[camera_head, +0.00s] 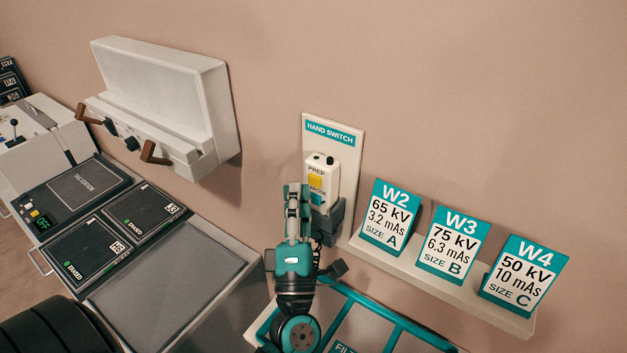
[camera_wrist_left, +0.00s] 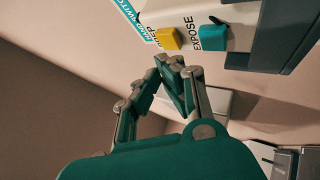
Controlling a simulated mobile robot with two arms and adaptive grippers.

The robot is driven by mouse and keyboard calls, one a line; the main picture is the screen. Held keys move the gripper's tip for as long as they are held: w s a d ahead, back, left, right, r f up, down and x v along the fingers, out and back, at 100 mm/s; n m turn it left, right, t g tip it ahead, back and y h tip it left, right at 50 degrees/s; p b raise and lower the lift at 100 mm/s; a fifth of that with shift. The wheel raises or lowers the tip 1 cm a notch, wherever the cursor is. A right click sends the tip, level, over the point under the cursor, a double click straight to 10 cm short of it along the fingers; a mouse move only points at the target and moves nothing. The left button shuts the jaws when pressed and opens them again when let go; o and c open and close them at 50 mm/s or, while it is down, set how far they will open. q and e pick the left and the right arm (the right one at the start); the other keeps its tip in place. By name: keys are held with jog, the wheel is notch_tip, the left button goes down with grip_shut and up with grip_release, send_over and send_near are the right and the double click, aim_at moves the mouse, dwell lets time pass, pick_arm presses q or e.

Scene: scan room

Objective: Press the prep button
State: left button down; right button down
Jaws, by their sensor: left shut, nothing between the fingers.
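The hand switch (camera_head: 322,172) is a white box on a wall plate (camera_head: 344,140) labelled HAND SWITCH. Its yellow prep button (camera_head: 315,182) sits under the word PREP. The yellow button also shows in the left wrist view (camera_wrist_left: 168,39), beside the teal expose button (camera_wrist_left: 212,37). My left gripper (camera_head: 298,189) is shut and empty, with its fingertips just left of and below the yellow button. In the left wrist view its closed fingertips (camera_wrist_left: 167,62) are close below the yellow button, with a small visible gap. The fingers partly cover the switch's lower part in the head view. My right gripper is not in view.
A dark grey holder (camera_head: 329,223) is under the switch. A ledge (camera_head: 440,283) to the right bears cards W2, W3 and W4. A teal-framed tray (camera_head: 390,338) lies below. A console with dark panels (camera_head: 145,212) and a white wall unit (camera_head: 165,95) stand left.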

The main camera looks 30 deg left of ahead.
pick_arm(q)
jog(key=shift+s, duration=0.15)
jog(key=shift+s+a, duration=0.2)
jog(key=shift+s, duration=2.15)
